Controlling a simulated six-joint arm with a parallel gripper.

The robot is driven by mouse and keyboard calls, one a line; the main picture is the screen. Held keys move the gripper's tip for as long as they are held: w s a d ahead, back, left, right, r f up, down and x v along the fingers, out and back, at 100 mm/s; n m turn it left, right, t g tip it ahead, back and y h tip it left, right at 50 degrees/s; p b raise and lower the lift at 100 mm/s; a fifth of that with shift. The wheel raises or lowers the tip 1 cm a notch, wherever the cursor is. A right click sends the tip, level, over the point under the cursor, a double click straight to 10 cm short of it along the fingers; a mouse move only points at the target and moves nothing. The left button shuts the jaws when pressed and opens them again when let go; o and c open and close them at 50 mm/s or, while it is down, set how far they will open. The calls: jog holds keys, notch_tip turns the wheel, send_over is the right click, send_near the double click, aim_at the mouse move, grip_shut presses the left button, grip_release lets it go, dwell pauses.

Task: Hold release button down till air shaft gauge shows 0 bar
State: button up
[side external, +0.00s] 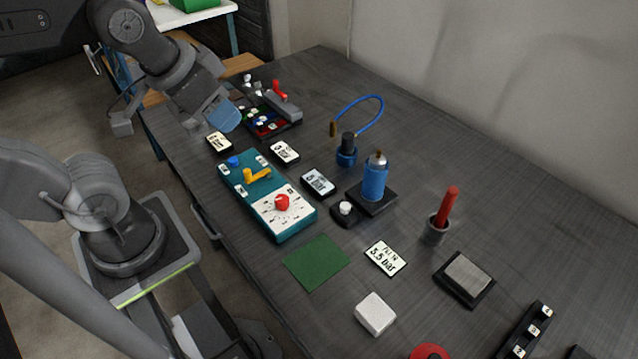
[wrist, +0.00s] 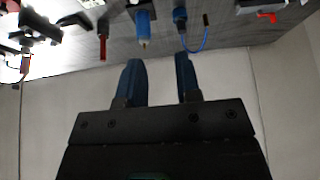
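A blue cylinder with a brass tip, likely the air shaft (side external: 375,181), stands upright on a black base. It also shows at the top of the wrist view (wrist: 143,27). A small black box with a white round button (side external: 345,209) sits just left of it. A small display (side external: 319,182), perhaps the gauge, lies behind that box; its reading is too small to make out. My gripper (side external: 224,116) hangs above the table's far left part, well away from the button. In the wrist view its blue fingers (wrist: 158,80) are apart with nothing between them.
A teal panel (side external: 250,183) with a yellow lever and red knob lies left of the button. A blue fitting with a looped hose (side external: 347,152) stands behind the cylinder. A red-handled tool (side external: 446,207) stands in a cup. A card (side external: 386,259) reads 5.5 bar. The table's back right is clear.

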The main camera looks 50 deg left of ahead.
grip_shut()
dwell(1.2)
